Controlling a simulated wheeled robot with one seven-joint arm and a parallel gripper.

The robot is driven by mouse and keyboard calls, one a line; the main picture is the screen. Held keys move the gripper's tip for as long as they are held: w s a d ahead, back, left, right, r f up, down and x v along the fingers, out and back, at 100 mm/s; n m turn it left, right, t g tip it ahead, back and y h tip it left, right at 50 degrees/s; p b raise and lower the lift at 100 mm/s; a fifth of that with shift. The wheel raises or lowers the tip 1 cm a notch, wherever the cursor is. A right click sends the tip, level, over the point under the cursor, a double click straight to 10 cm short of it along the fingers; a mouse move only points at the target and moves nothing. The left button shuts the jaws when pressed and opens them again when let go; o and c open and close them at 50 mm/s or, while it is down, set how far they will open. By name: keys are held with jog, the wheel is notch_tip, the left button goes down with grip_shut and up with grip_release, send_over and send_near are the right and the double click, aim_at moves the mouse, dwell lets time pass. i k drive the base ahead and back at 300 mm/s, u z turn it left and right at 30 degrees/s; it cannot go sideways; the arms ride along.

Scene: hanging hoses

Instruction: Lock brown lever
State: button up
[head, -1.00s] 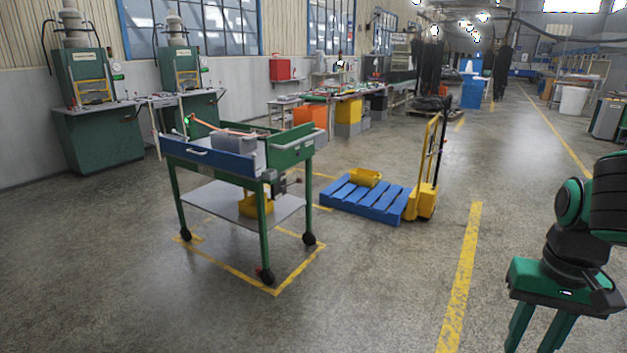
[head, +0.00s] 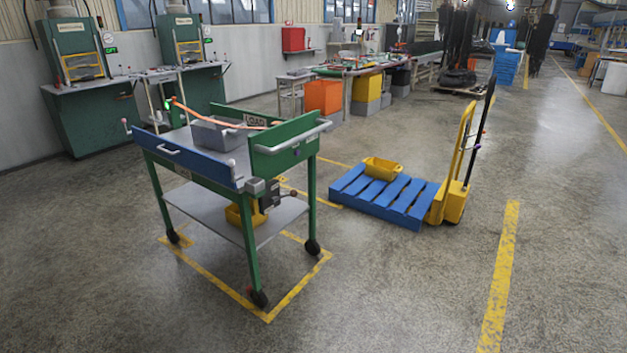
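I cannot make out a brown lever in the head view. A green and blue wheeled cart (head: 282,140) stands at centre left, with an upper tray and a lower grey shelf (head: 187,205). A small pinkish-red knob (head: 125,121) sticks out at its left end. A small red tab (head: 248,288) shows by the front caster (head: 259,299). A grey and dark fitting (head: 268,193) sits at the cart's right corner; its parts are too small to tell. My gripper is out of view.
A grey bin (head: 215,133) and an orange hose (head: 200,114) lie on the cart. A blue pallet (head: 405,202) with a yellow bin (head: 382,167) and a yellow pallet truck (head: 456,200) stand to the right. Green machines (head: 90,110) line the left wall. The front floor is clear.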

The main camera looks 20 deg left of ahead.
aim_at(293, 193)
jog(key=u, duration=0.25)
jog(key=i, duration=0.9)
jog(key=u, duration=0.35)
